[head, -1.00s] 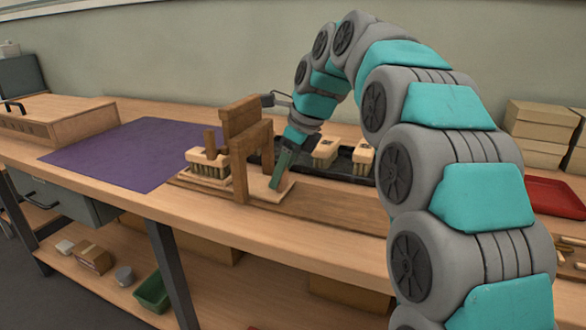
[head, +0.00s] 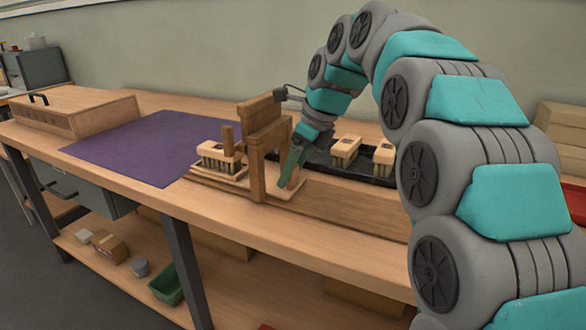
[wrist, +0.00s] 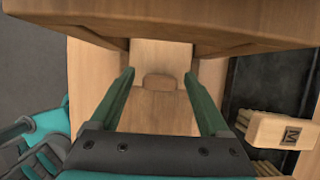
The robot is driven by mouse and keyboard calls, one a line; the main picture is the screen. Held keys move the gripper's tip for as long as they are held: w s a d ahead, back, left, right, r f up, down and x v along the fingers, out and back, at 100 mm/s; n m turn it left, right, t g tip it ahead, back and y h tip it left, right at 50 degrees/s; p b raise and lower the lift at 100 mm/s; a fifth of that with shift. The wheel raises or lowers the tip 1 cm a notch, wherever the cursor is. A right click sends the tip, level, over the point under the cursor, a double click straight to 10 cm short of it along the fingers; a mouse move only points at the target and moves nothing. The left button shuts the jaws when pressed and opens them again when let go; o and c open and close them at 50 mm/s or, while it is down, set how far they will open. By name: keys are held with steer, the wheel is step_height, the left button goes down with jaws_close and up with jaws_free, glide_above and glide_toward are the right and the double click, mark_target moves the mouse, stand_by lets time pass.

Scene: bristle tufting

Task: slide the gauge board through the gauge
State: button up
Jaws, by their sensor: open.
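The gauge (head: 268,112) is a wooden arch standing on the bench. The gauge board (head: 284,195) is a pale flat board lying low under the arch and showing on both sides of it. A brush block with dark bristles (head: 219,160) and an upright peg (head: 228,140) are at its left part. My gripper (head: 290,175) is at the right side of the arch, low over the board's right part. In the wrist view its fingers (wrist: 158,85) are open, with a small rounded wooden knob (wrist: 158,82) between them, clear of both. The arch beam crosses the top there.
A dark tray (head: 325,163) behind the gauge holds brush blocks; one marked M (wrist: 285,132) shows in the wrist view. A purple mat (head: 145,148) lies clear to the left, with a wooden box (head: 75,110) beyond. A wooden strip (head: 350,217) runs right from the gauge.

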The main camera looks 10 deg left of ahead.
steer(key=w+v, duration=0.1)
steer(key=v, duration=0.6)
steer(key=shift+s+r, duration=0.25)
steer(key=shift+s, duration=0.2)
steer(key=shift+d, duration=0.15)
